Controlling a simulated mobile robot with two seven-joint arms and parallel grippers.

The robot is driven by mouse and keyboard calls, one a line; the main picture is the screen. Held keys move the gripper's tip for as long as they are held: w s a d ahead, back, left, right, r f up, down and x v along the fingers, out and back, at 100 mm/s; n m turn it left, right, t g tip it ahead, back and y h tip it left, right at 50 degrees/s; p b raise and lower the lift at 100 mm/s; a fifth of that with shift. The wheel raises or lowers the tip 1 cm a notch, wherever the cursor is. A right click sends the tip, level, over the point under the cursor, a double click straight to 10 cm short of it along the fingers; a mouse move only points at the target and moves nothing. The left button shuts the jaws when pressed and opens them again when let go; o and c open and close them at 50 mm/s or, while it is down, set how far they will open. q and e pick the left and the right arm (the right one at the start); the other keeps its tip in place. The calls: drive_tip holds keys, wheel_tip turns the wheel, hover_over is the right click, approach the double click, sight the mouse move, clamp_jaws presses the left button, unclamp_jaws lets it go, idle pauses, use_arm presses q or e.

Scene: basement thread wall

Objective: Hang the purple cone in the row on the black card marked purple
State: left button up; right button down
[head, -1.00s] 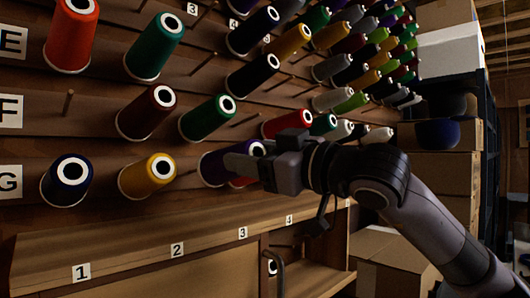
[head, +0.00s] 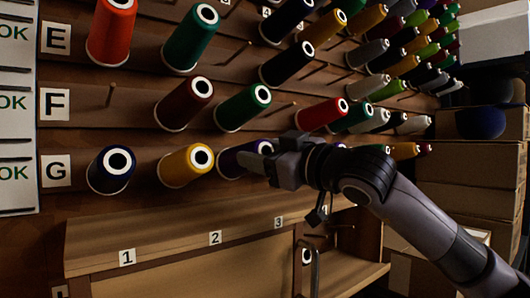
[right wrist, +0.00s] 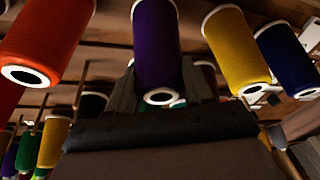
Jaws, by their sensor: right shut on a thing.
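The purple cone (head: 231,161) is in row G of the thread wall, right of the yellow cone, and its near end is partly covered by my right gripper (head: 258,161). In the right wrist view the purple cone (right wrist: 157,45) sits between the two fingers of my right gripper (right wrist: 160,90), which is shut on it. Its white-rimmed end points toward the wrist. Whether it still rests on its peg is hidden. I cannot see a black card marked purple in these views. My left gripper is not in view.
A yellow cone (head: 187,164) and a dark blue cone (head: 111,169) sit left in row G; green (head: 243,107) and red (head: 322,115) cones are just above. A numbered ledge (head: 180,240) runs below. White OK cards (head: 15,100) line the left edge. Boxes (head: 470,200) stand at right.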

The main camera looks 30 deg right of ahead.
drive_tip(key=shift+f, duration=0.35)
idle(0.6)
drive_tip(key=shift+c, duration=1.8)
unclamp_jaws()
drive_tip(key=shift+s, duration=0.1)
drive_tip(key=r+b+v, duration=0.1)
drive_tip(key=b+v, duration=0.1)
drive_tip(key=v, duration=0.5)
drive_tip(key=shift+f, duration=0.45)
drive_tip(key=shift+s, duration=0.1)
